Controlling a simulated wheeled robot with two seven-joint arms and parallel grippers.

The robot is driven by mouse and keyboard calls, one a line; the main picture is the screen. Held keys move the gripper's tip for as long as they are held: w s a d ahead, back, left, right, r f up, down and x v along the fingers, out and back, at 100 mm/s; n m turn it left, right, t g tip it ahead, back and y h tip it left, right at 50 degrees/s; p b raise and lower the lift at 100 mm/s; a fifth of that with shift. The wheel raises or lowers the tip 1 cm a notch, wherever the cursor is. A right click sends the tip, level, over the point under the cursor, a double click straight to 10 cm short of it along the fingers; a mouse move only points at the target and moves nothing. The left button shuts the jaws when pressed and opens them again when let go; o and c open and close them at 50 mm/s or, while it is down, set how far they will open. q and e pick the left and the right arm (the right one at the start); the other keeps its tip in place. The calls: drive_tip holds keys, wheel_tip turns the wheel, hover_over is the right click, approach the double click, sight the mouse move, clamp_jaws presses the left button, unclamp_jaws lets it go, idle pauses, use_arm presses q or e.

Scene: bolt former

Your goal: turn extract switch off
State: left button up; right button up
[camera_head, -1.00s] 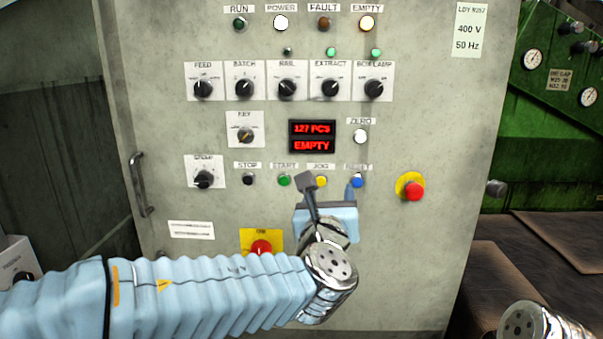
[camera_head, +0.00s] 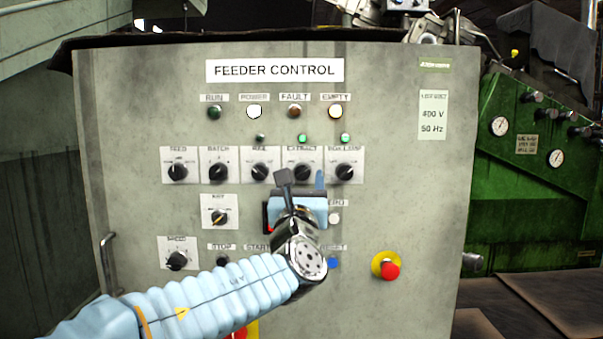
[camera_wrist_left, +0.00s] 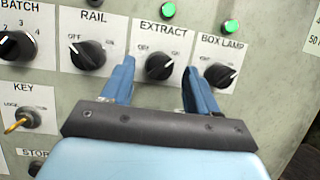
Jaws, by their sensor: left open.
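The extract switch (camera_wrist_left: 159,66) is a black rotary knob on a white plate marked EXTRACT, with OFF at left and ON at right. Its pointer appears to lean to the upper right, towards ON. A lit green lamp (camera_wrist_left: 168,10) is above it. In the head view the extract switch (camera_head: 303,172) shows just above my gripper. My left gripper (camera_head: 302,182) is open and faces the panel. In the wrist view its two blue fingers (camera_wrist_left: 160,85) stand on either side of the extract knob, with nothing held between them. Contact cannot be told. My right gripper is out of view.
The rail knob (camera_wrist_left: 88,56) and box lamp knob (camera_wrist_left: 220,74) sit close beside the fingers. A key switch (camera_head: 219,217) is lower left. A red emergency button (camera_head: 389,270) is lower right. My gripper covers most of the display.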

use_arm(q)
drive_tip(key=shift+w+r, duration=0.15)
drive_tip(key=shift+w, duration=0.2)
